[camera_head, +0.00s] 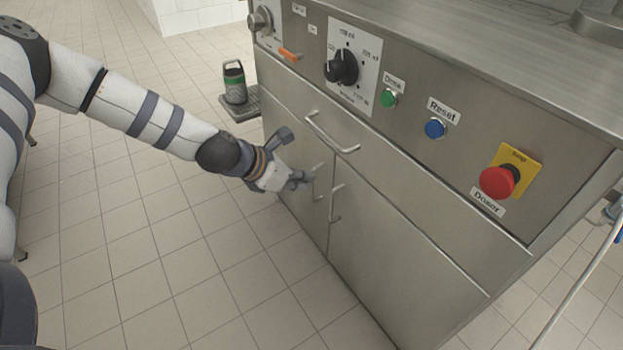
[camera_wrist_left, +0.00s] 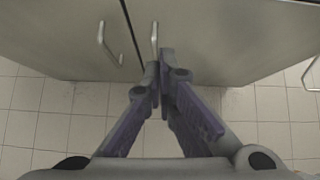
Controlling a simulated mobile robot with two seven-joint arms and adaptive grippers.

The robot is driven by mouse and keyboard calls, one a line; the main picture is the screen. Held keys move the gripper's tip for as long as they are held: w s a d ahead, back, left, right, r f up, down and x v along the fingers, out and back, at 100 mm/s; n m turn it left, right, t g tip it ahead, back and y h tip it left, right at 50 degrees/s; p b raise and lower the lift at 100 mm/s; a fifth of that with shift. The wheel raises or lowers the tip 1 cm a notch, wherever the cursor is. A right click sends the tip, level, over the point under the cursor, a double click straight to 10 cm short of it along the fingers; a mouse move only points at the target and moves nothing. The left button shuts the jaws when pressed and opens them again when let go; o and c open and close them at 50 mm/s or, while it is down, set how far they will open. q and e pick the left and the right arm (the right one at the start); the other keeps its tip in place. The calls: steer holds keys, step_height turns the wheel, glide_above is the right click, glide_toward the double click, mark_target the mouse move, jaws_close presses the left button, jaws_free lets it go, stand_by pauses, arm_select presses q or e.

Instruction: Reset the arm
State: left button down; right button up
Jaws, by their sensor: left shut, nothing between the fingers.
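My left gripper (camera_head: 303,179) reaches in from the left in the head view, low in front of the steel cabinet (camera_head: 400,255). It is near the left door handle (camera_head: 319,183); I cannot tell if they touch. In the left wrist view my left gripper (camera_wrist_left: 160,68) has its fingertips together with nothing between them. A door handle (camera_wrist_left: 155,40) shows just beyond the tips, and another handle (camera_wrist_left: 108,44) lies to the left. My right gripper is not in view.
The cabinet panel has a black dial (camera_head: 341,68), a green button (camera_head: 388,98), a blue button (camera_head: 435,128) and a red emergency button (camera_head: 499,181). A drawer handle (camera_head: 331,133) is above the doors. The tiled floor (camera_head: 170,260) is clear.

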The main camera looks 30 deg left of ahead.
arm_select(q)
steer(key=w+r+p+v, duration=0.1)
steer(key=p+v, duration=0.1)
steer(key=v, duration=0.2)
steer(key=s+d+f+m+g+p, duration=0.25)
steer(key=s+d+f+m, duration=0.2)
steer(key=s+m, duration=0.45)
steer(key=s+d+f+m+g+p, duration=0.1)
steer(key=s+d+f+m+g, duration=0.4)
steer(key=s, duration=0.7)
steer(key=s+r+m+g+y+p, duration=0.2)
steer(key=s+r+m+g+y, duration=0.1)
steer(key=s+m, duration=1.4)
steer(key=s, duration=0.4)
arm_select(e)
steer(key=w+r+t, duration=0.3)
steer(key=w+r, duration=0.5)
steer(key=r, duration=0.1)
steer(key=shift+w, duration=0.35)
arm_select(q)
steer(key=shift+d, duration=0.1)
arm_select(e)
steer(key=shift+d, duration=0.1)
